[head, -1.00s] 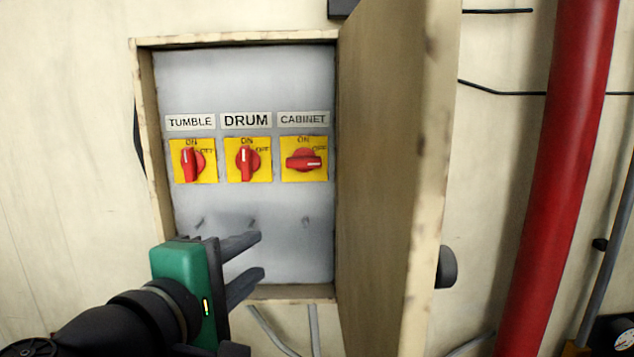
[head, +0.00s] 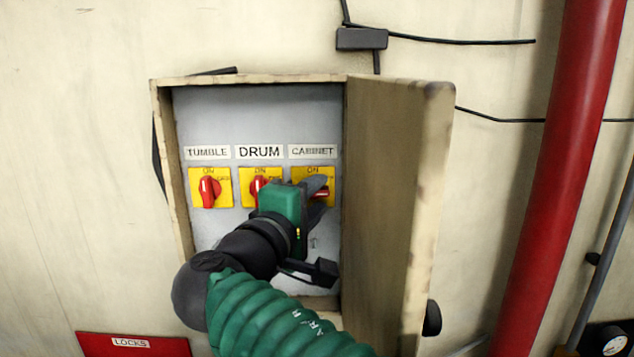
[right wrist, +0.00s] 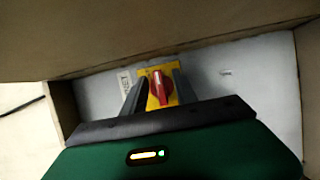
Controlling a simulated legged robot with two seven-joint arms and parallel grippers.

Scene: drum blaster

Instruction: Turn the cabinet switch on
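The cabinet switch is a red knob (head: 321,194) on a yellow plate (head: 327,174) under the CABINET label (head: 312,152). It is the rightmost of three switches in the open wall box, and its knob lies sideways, toward OFF. My right gripper (head: 320,196) is at this switch, with its dark fingers spread around the knob and partly hiding it. In the right wrist view the red knob (right wrist: 162,87) stands between the two fingers, with gaps on both sides. Contact cannot be made out. My left gripper is not in view.
The TUMBLE switch (head: 209,188) is upright at left; the DRUM switch (head: 259,186) is partly hidden behind my gripper. The box door (head: 390,200) stands open close to the right of my gripper. A red pipe (head: 550,170) runs down the wall farther right.

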